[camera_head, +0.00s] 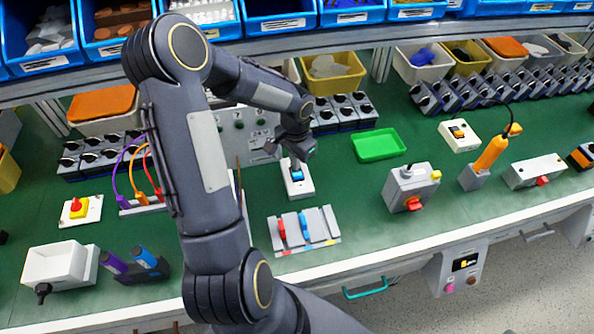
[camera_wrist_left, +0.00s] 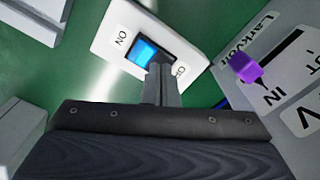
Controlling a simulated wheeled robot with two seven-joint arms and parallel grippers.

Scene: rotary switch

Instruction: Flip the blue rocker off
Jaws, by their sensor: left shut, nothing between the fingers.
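The blue rocker (camera_head: 297,174) sits in a white switch plate (camera_head: 300,189) on the green bench. In the left wrist view the rocker (camera_wrist_left: 144,53) shows a bright blue face towards the ON label and a dark strip at the other end. The plate (camera_wrist_left: 108,37) has ON at left and a second label at right, partly hidden by my fingers. My left gripper (camera_head: 295,162) is shut and empty, just over the rocker. In the wrist view its fingertips (camera_wrist_left: 160,70) are at the rocker's end away from ON; contact cannot be told.
A green tray (camera_head: 378,145) lies right of the switch. A grey box with a red knob (camera_head: 411,188) stands further right. A purple plug (camera_wrist_left: 244,68) is close by in the wrist view.

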